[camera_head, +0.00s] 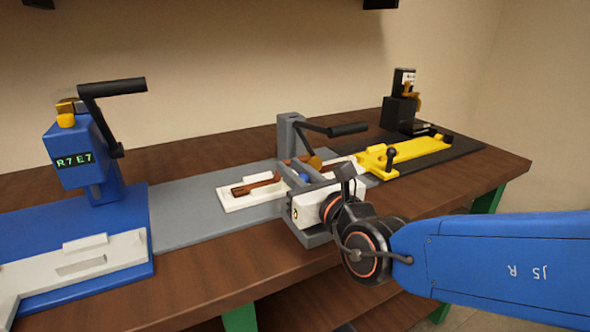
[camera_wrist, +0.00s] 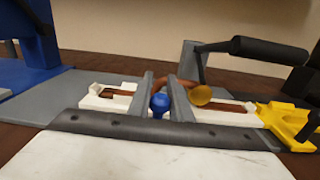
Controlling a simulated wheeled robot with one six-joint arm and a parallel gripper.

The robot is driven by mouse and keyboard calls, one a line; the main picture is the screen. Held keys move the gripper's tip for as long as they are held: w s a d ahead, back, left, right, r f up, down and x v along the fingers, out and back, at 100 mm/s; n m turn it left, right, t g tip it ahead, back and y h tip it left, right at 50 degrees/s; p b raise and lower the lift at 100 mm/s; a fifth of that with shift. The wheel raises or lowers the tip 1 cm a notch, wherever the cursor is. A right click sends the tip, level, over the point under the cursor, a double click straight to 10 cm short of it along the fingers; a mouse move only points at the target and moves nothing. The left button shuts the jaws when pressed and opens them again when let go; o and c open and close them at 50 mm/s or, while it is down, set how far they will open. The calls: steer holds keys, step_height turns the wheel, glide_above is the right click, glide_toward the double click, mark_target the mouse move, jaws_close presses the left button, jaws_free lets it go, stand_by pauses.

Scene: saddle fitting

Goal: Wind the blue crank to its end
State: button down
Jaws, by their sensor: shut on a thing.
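The blue crank shows as a small round blue knob (camera_wrist: 158,105) between my two grey fingers in the wrist view; in the head view the blue knob (camera_head: 304,177) is partly hidden by my fingers. My gripper (camera_head: 301,170) reaches in over the grey station in the middle of the bench and is shut on the blue knob. The fingers stand either side of it in the wrist view (camera_wrist: 163,88). The crank's arm and shaft are hidden. A brown, saddle-like part (camera_head: 257,184) lies in a white fixture (camera_head: 238,204) beside and behind my gripper.
A brass-coloured knob (camera_wrist: 200,95) sits just right of my fingers. A black-handled lever (camera_head: 347,129) rises behind on a grey post. A blue press (camera_head: 85,155) reading R7 E7 stands left. A yellow fixture (camera_head: 420,148) and black device (camera_head: 400,108) stand right. The front-left wood (camera_head: 210,270) is bare.

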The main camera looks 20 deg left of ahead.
steer(key=shift+s, duration=0.1)
stand_by(0.3)
steer(key=c, duration=1.6)
jaws_free()
steer(key=shift+a, duration=0.1)
steer(key=v, duration=1.7)
steer(key=shift+s+d+r, duration=0.1)
steer(key=shift+d, duration=0.1)
